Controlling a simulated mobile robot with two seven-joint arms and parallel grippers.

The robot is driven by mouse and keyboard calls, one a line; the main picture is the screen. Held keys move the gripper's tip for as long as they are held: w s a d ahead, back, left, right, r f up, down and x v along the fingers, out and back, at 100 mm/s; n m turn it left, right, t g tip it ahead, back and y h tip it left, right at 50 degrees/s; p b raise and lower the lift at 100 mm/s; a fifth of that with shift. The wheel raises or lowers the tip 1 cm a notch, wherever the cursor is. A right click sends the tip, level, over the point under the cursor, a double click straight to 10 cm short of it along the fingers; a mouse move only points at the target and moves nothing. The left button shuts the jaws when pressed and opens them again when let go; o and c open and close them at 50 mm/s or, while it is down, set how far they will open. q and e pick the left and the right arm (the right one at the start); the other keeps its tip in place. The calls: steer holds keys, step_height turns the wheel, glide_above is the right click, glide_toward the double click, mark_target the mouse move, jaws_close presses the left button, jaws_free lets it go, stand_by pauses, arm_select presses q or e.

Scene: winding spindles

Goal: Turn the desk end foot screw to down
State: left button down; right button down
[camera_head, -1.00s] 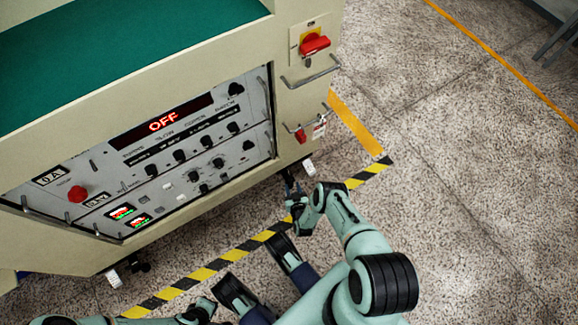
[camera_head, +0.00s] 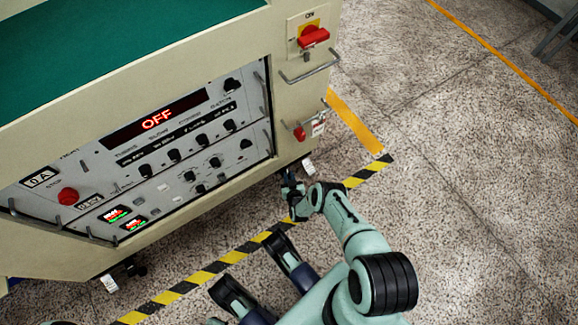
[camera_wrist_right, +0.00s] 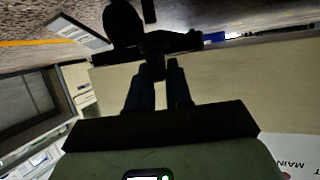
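The desk end foot screw (camera_wrist_right: 155,68) appears dark in the right wrist view, under a dark bracket (camera_wrist_right: 165,42) beside a round dark wheel (camera_wrist_right: 122,22). My right gripper (camera_wrist_right: 158,82) has one finger on each side of the screw, with a narrow gap between the fingers. Shadow hides whether both fingers press on it. In the head view my right gripper (camera_head: 290,184) is low under the right end of the machine, by its bottom corner; the screw cannot be made out there.
The cream machine (camera_head: 300,110) with its control panel showing OFF (camera_head: 157,119) stands just above my right gripper. A red switch (camera_head: 313,37), a metal handle (camera_head: 310,68) and a small red knob (camera_head: 300,133) are on its end.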

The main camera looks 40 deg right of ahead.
steer(key=shift+m+h, duration=0.3)
steer(key=shift+w+a+m+g+h, duration=0.1)
steer(key=shift+a+m+g+h, duration=0.05)
steer(key=shift+m+g+h, duration=0.4)
steer(key=shift+w+a+m+g+h, duration=0.1)
steer(key=shift+m+g+h, duration=0.35)
steer(key=shift+m+g, duration=0.2)
steer(key=shift+m+g+h, duration=1.1)
steer(key=shift+m, duration=0.2)
steer(key=shift+m+g, duration=0.3)
steer(key=shift+g, duration=0.1)
steer(key=c, duration=1.1)
jaws_free()
steer(key=shift+w, duration=0.1)
